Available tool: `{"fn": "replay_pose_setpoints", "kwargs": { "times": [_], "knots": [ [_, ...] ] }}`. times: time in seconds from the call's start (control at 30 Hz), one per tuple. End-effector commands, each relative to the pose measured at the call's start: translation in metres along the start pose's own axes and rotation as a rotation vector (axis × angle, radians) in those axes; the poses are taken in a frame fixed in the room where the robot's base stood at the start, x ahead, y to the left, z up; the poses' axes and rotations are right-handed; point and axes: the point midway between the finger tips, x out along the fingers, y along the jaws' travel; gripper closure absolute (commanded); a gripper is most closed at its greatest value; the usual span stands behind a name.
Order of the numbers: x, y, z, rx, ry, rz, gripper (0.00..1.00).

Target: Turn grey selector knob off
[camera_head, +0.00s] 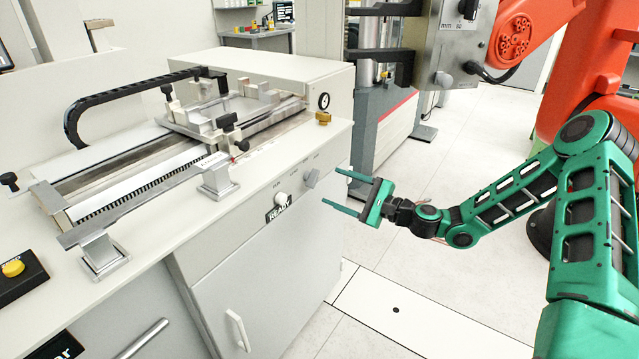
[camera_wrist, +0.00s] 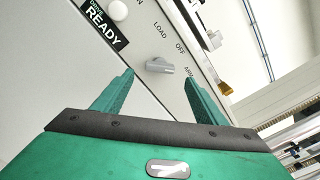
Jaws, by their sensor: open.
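The grey selector knob (camera_head: 312,178) is on the front panel of the cream machine, right of a round white knob. In the wrist view the grey knob (camera_wrist: 159,65) lies between the lines of my two fingers. Labels LOAD, OFF and ARM are printed around it. Its bar lies nearly level in that view, with the right end towards ARM; which end is the pointer is hard to tell. My gripper (camera_head: 331,186) is open and empty just right of the knob, fingers towards the panel. It appears apart from the knob.
The white knob (camera_head: 281,198) and the black READY sign (camera_head: 278,209) are left of the grey knob. The floor in front of the cabinet (camera_head: 262,285) is clear.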

Motion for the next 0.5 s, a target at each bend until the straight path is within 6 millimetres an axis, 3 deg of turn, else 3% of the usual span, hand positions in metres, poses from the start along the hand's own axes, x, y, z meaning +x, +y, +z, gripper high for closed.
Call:
{"fn": "replay_pose_setpoints", "kwargs": {
  "times": [0.2, 0.5],
  "knots": [
    [0.039, 0.001, 0.001, -0.002, -0.002, 0.001, 0.34],
    [0.065, 0.0, 0.0, -0.002, 0.001, 0.001, 0.34]
  ]
}}
